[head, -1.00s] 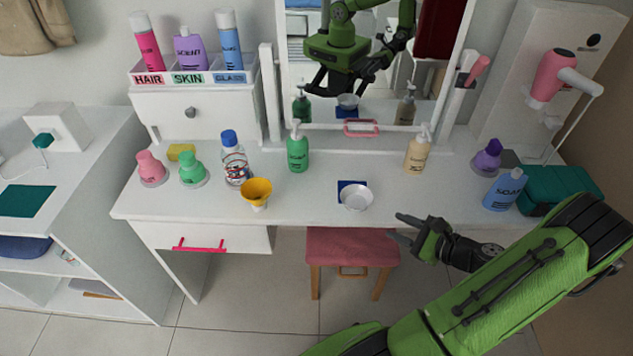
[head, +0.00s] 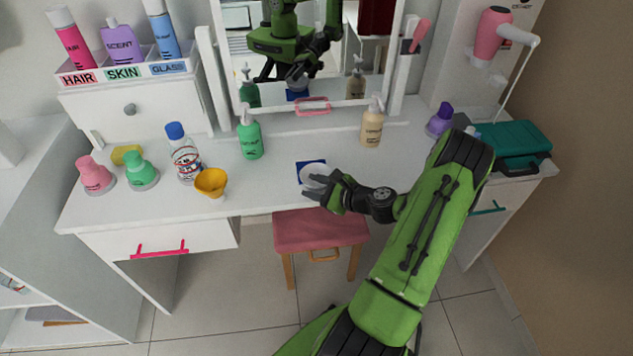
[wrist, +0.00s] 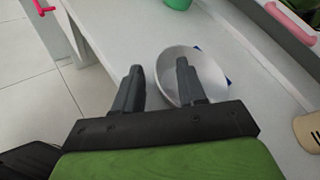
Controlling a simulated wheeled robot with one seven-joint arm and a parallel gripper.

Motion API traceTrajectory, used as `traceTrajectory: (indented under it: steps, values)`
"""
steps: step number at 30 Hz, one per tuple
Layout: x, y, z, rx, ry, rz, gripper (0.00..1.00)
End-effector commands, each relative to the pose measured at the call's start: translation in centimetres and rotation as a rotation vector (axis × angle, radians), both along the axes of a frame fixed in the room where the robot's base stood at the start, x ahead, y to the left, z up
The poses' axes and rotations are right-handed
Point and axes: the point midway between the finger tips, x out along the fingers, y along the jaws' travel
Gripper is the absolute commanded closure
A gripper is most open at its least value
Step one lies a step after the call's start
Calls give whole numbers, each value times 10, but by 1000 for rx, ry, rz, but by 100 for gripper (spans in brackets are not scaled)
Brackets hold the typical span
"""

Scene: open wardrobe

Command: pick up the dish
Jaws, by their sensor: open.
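My gripper (wrist: 158,75) is open there. Its right finger overlaps the dish in the picture, and its left finger is outside the rim over the table edge. I cannot tell whether either finger touches the dish.
A yellow cup (head: 210,182), a green pump bottle (head: 250,136) and a cream pump bottle (head: 372,126) stand around the dish. A mirror (head: 340,85) is behind. A red stool (head: 318,231) is below the front edge. The tabletop between the bottles is clear.

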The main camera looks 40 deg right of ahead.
Motion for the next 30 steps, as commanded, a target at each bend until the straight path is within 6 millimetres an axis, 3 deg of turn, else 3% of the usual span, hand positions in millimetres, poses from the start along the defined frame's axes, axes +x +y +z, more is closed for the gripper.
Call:
traceTrajectory:
  steps: [4, 12, 23, 30]
  values:
    - [0, 0, 1, 0, 0, 0, 63]
    - [-1, 0, 1, 1, 1, 0, 100]
    - [-1, 0, 4, 0, 1, 0, 100]
    - [-1, 0, 63, -5, -1, 1, 100]
